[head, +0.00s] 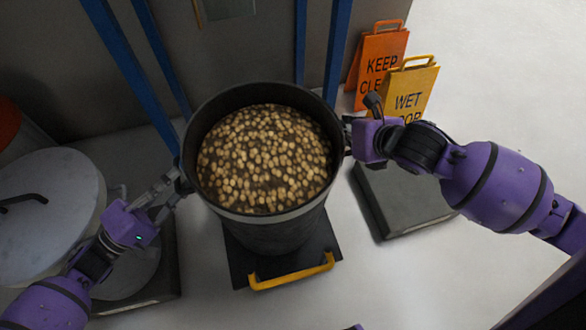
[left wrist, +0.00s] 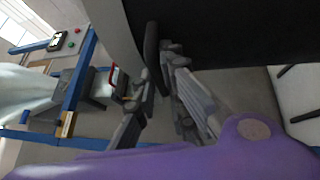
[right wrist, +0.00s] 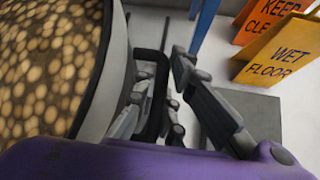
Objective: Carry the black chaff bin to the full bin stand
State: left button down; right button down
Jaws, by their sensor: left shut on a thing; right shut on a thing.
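The black chaff bin (head: 268,236) stands upright in the middle of the head view, filled with tan, rounded pieces. My left gripper (head: 178,184) is shut on the handle at the bin's left side; the left wrist view shows its fingers (left wrist: 162,82) on either side of the dark handle (left wrist: 151,58). My right gripper (head: 350,138) is at the bin's right side; in the right wrist view its fingers (right wrist: 168,98) close on the black loop handle (right wrist: 154,62). I cannot tell which platform is the full bin stand.
A dark plate with a yellow handle (head: 292,272) lies beneath the bin; contact is hidden. A low grey platform (head: 402,205) is at right, before orange (head: 382,52) and yellow (head: 408,88) signs. A lidded grey drum (head: 48,205) is left. Blue posts (head: 340,45) rise behind.

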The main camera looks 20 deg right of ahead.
aim_at(412, 183)
jog(key=l, duration=2.8)
